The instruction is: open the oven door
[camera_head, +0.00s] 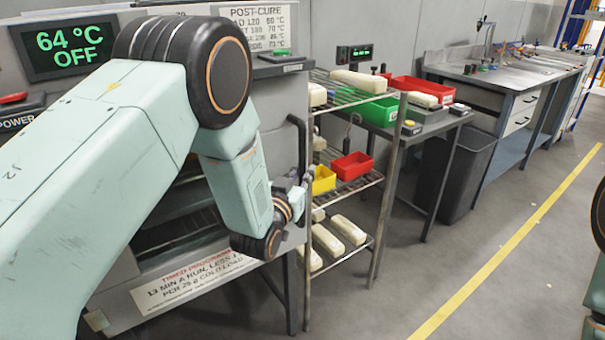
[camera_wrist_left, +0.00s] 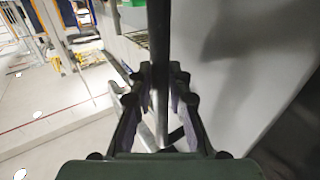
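The grey oven stands at the left of the head view, with a green display (camera_head: 66,45) reading 64 °C OFF. Its dark upright door handle (camera_head: 301,135) is at the right edge of the front. My left gripper (camera_head: 305,186) is at the lower part of this handle. In the left wrist view the handle (camera_wrist_left: 158,35) runs between the two fingers of my left gripper (camera_wrist_left: 159,78); they look closed on it. My left arm covers much of the oven front, and I cannot tell whether the door is ajar. My right gripper is out of view.
A wire shelf rack (camera_head: 352,182) with pale blocks, a yellow bin (camera_head: 323,180) and a red bin (camera_head: 352,165) stands close right of the handle. Beyond are a dark waste bin (camera_head: 456,178) and a workbench (camera_head: 505,72). Floor by the yellow line (camera_head: 500,255) is clear.

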